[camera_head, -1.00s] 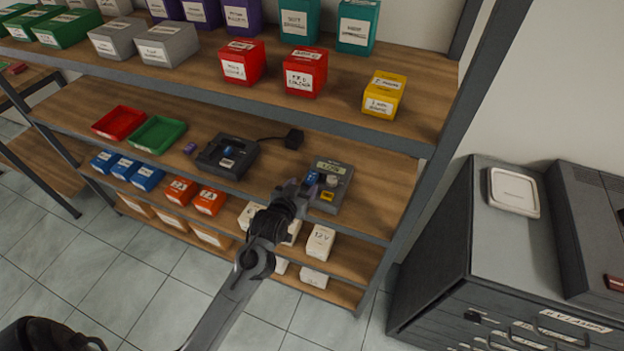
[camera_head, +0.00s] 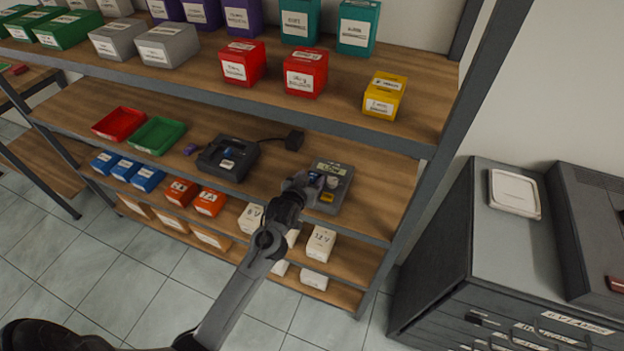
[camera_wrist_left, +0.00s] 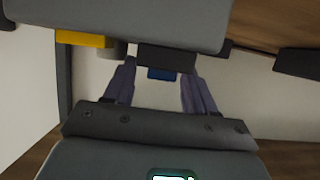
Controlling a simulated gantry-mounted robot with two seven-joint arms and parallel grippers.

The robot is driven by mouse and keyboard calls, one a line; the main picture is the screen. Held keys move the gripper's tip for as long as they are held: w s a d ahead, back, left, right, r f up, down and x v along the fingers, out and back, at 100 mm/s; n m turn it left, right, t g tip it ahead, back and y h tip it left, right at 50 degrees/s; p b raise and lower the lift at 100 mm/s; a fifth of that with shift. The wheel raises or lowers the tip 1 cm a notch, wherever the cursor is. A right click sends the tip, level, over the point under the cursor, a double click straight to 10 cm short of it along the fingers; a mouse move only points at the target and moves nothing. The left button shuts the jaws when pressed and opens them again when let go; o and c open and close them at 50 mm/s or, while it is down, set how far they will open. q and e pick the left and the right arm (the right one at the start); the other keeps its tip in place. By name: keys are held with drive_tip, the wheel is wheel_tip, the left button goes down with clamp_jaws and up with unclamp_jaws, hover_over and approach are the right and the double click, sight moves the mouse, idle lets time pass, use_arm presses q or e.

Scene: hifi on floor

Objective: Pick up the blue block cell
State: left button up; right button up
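A small blue block cell (camera_head: 315,178) sits on the grey tester (camera_head: 336,172) on the middle shelf, partly hidden by my left gripper. In the left wrist view, the blue block (camera_wrist_left: 162,73) shows between and just past the fingertips, below a dark part of the tester (camera_wrist_left: 140,20). My left gripper (camera_head: 304,182) is right at the block. Its two fingers stand apart in the wrist view (camera_wrist_left: 160,86), with a gap on both sides of the block; contact is not visible. Another small blue piece (camera_head: 228,152) sits in the black charger. My right gripper is out of view.
The upper shelf (camera_head: 330,102) overhangs the tester. A dark upright post (camera_head: 420,200) stands to the right. A black adapter (camera_head: 294,140) lies behind, and white boxes (camera_head: 320,243) stand on the shelf below. Green and red trays (camera_head: 157,133) are farther left.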

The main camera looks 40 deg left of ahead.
use_arm(q)
clamp_jaws()
drive_tip(key=shift+r, duration=0.15)
